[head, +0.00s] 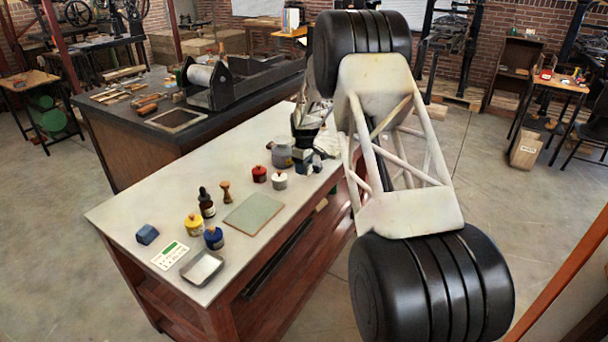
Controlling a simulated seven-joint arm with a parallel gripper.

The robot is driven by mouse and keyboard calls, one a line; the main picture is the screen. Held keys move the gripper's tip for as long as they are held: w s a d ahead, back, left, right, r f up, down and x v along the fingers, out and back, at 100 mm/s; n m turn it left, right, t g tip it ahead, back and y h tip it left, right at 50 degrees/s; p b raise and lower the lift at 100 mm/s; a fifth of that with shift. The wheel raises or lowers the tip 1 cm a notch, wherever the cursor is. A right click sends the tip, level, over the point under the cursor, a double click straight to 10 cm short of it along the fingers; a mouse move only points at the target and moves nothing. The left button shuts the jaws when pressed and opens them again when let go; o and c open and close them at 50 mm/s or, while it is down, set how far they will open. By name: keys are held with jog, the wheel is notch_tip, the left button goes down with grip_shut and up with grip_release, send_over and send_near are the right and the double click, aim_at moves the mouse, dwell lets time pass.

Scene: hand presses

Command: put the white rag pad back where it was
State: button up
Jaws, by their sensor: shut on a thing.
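My gripper (304,161) is low over the far right part of the pale table top (130,212), beside a grey lidded tin. My arm partly hides it, and its jaws look small and dark. It is shut on a small pale thing, which I take for the white rag pad (318,163); its outline is unclear. I cannot tell whether it touches the table. A small white round piece with a knob (279,181) stands just left of the jaws, beside a similar red one (259,174).
The grey tin (282,154) stands close by the gripper. Nearer are a greenish plate (252,214), wooden stamp (225,191), dropper bottle (206,204), yellow jar (194,225), blue jar (214,239), metal tray (187,272), card (170,256) and blue block (147,234). The table's left rear is clear.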

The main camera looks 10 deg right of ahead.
jog(key=shift+f, duration=0.15)
jog(key=shift+f, duration=1.6)
jog(key=shift+f, duration=0.15)
jog(key=o, duration=0.9)
notch_tip(320, 180, up, 12)
jog(key=shift+r, duration=0.15)
